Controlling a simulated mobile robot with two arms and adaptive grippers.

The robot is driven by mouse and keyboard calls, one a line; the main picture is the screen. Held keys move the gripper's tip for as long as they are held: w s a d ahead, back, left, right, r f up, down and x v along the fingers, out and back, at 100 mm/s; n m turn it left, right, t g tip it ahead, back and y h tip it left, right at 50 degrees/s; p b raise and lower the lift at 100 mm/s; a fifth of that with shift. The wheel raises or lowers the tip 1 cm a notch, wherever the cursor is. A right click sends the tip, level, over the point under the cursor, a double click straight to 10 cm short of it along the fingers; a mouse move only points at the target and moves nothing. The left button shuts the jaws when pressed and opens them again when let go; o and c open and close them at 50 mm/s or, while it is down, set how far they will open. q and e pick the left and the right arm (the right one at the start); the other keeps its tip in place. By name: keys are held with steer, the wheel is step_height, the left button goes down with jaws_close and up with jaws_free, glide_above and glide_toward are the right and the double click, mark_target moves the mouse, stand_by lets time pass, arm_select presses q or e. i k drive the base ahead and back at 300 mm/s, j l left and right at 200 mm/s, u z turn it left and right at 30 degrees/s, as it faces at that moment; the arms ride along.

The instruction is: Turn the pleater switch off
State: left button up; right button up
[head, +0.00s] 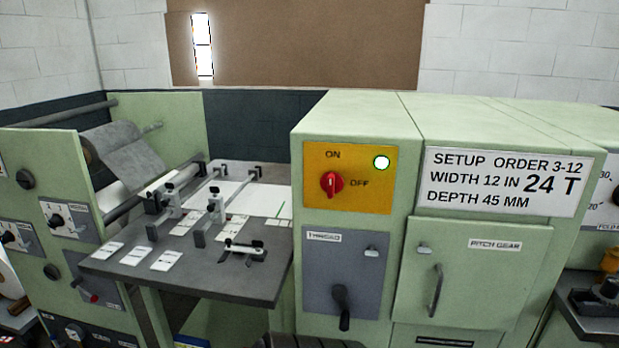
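The pleater switch (331,184) is a red rotary knob on a yellow plate (372,202) on the front of the green machine (357,114). The plate is marked ON above the knob and OFF to its right. The knob's pale pointer line stands about upright, toward ON. A round lamp (381,162) at the plate's upper right looks white-green and lit. Neither of my grippers shows in the head view.
A grey panel (346,250) with a black handle sits below the switch. A PITCH GEAR door (470,270) and a setup sign (500,182) are to the right. A dark table (190,275) with clamps and labels juts out at left, beside a grey material roll (125,155).

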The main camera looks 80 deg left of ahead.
mark_target(331, 183)
steer(key=u, duration=2.45)
